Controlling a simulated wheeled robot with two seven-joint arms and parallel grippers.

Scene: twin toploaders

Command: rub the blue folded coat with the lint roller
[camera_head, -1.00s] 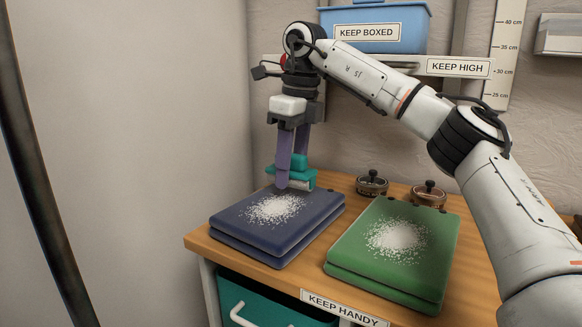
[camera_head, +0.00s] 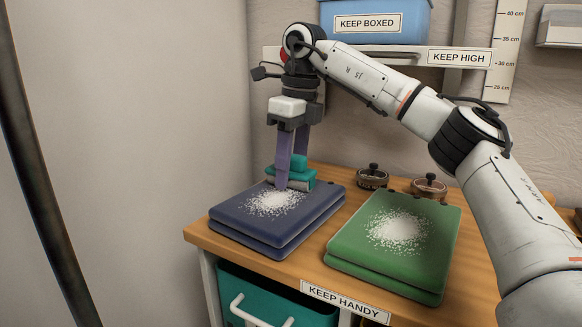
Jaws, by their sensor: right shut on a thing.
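The blue folded coat (camera_head: 277,228) lies on the left of the wooden table, with a patch of white lint (camera_head: 275,202) on its top. My right gripper (camera_head: 290,172) points down over the coat's far edge. It is shut on the teal lint roller (camera_head: 303,174), whose pale roll sits low at the far edge of the coat, close to the lint patch. I cannot tell whether the roll touches the cloth. The gripper's fingers hide part of the roller. My left gripper is not in view.
A green folded coat (camera_head: 390,265) with its own white patch lies to the right. Two small dark-knobbed containers (camera_head: 372,177) stand behind it. A shelf labelled KEEP HIGH (camera_head: 459,58) holds a blue box (camera_head: 375,20). A teal bin (camera_head: 272,299) sits below the table.

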